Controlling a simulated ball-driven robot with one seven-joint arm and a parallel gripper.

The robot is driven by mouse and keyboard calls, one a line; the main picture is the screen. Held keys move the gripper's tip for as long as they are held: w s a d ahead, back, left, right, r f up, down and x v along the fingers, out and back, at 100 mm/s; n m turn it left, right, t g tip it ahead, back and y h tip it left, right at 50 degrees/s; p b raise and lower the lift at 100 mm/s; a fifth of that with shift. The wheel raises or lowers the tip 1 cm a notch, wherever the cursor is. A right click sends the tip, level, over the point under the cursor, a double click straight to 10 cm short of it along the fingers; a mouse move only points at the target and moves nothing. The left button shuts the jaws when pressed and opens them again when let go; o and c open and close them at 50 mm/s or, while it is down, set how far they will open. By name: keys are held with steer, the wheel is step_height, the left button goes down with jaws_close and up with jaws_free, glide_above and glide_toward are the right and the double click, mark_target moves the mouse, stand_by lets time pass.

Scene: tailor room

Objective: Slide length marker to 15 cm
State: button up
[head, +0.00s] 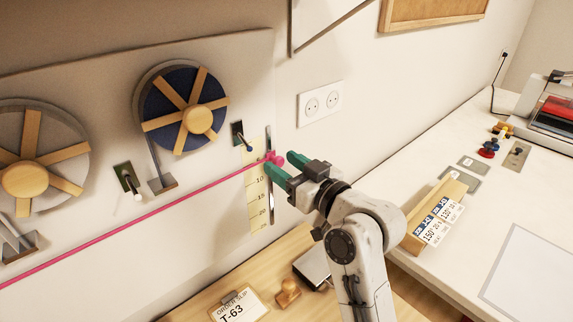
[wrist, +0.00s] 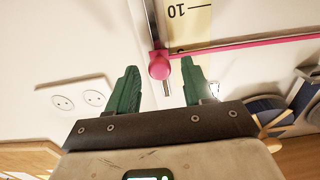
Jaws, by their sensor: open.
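The length marker is a pink round knob (head: 277,158) on a thin vertical metal rail (head: 269,200). It stands above the "10" mark of the yellow paper scale (head: 259,205), whose numbers grow downward. My gripper (head: 272,164) has green fingers and reaches the wall at the rail. In the wrist view, which is turned over, the knob (wrist: 159,66) lies between the spread tips of my gripper (wrist: 160,78), with gaps at both sides. A pink strip (head: 130,232) runs from the marker's height toward the lower left.
Two spoked reels (head: 185,105) (head: 40,160) and small switches (head: 238,135) are on the wall panel left of the scale. A socket (head: 321,104) is to the right. Below lie an order slip reading T-63 (head: 240,305) and a wooden stamp (head: 288,293). A white table (head: 500,220) is at right.

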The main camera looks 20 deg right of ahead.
steer(key=shift+c, duration=0.5)
jaws_close()
